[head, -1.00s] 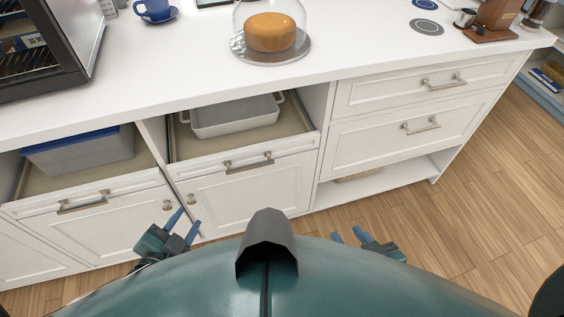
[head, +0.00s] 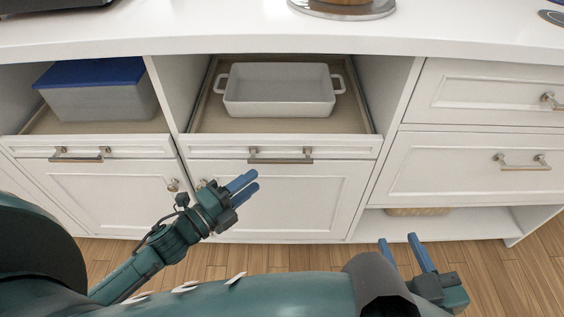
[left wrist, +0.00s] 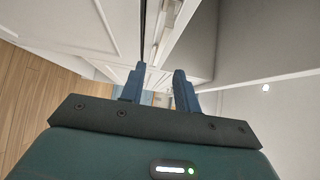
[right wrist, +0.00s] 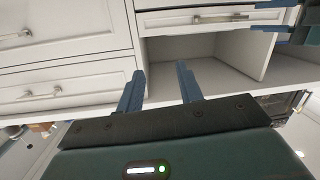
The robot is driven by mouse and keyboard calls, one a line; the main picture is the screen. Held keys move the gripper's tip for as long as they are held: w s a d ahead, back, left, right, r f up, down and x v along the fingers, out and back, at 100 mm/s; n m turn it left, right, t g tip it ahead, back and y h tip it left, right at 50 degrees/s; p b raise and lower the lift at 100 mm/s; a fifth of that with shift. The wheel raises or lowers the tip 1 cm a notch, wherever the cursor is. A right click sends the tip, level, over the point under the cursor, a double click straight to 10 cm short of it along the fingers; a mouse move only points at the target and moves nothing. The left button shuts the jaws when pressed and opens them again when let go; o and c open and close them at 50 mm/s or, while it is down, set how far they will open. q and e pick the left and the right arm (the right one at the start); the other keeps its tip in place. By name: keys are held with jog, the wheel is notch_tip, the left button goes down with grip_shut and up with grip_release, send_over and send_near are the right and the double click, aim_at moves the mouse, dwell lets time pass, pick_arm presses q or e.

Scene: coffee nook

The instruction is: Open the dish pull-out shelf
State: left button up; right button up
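The dish pull-out shelf (head: 205,122) sits in the middle bay of the white cabinet, in the head view. A white two-handled dish (head: 278,98) rests on it. Its front carries a metal bar handle (head: 280,156), which also shows in the right wrist view (right wrist: 222,18). My left gripper (head: 250,183) is open and empty, below and left of that handle, apart from it. In the left wrist view, a metal handle (left wrist: 163,25) shows beyond the parted fingers (left wrist: 160,80). My right gripper (head: 402,246) is open and empty, low and to the right, away from the handle.
A left bay holds a grey bin with a blue lid (head: 95,88) on a similar shelf with its own handle (head: 80,156). Drawers (head: 482,170) stand to the right. A cabinet door (head: 290,200) lies below the dish shelf. The white counter (head: 200,35) overhangs above.

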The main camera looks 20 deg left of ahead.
aim_at(278, 163)
pick_arm(q)
jog(key=b+x, duration=0.1)
jog(key=x, duration=0.8)
jog(key=shift+f, duration=0.15)
jog(key=shift+w+d, duration=0.25)
jog(key=shift+w, duration=0.15)
pick_arm(e)
jog(key=shift+a+r+n+t+y, duration=0.1)
jog(key=shift+a+n+t+y, duration=0.15)
jog(key=shift+t+y, duration=0.2)
pick_arm(q)
grip_shut()
pick_arm(e)
jog(key=shift+w, duration=0.1)
